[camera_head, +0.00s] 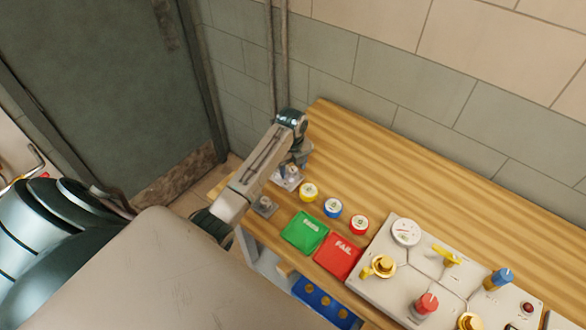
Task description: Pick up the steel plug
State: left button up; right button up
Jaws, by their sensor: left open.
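My left arm reaches over the left end of the wooden bench. My left gripper (289,170) points down there, small and partly hidden by its own wrist. It is open. Below it is a light square plate (292,184) with a small grey metal piece at the gripper; I cannot tell whether they touch. A second small grey metal piece on a square base (264,206) stands nearer, beside my forearm. Which of these is the steel plug is too small to tell. My right gripper is not in view.
Yellow (308,192), blue (333,207) and red (358,225) round pieces stand right of the gripper. A green tray (304,233) and red FAIL tray (338,257) lie in front. A valve panel (395,290) fills the right. The bench's back (400,175) is clear, against the wall.

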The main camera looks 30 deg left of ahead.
pick_arm(q)
grip_shut()
dwell(0.3)
jog(key=shift+w+r+b, duration=0.1)
jog(key=shift+r+b, duration=0.3)
jog(key=shift+b, duration=0.1)
notch_tip(320, 180, up, 2)
jog(key=shift+r+b, duration=0.1)
jog(key=shift+b, duration=0.85)
jog(key=s+d, duration=0.1)
jog(key=s+d+b, duration=0.1)
jog(key=s, duration=0.2)
jog(key=shift+s+d+r+b, duration=0.2)
jog(key=shift+s+d+b, duration=0.05)
jog(key=shift+d+b, duration=0.15)
jog(key=s+d+r+p, duration=0.2)
jog(key=s+d+p, duration=0.35)
jog(key=s, duration=0.35)
jog(key=b, duration=0.2)
send_over(293, 175)
jog(key=shift+f, duration=1.2)
dwell(0.7)
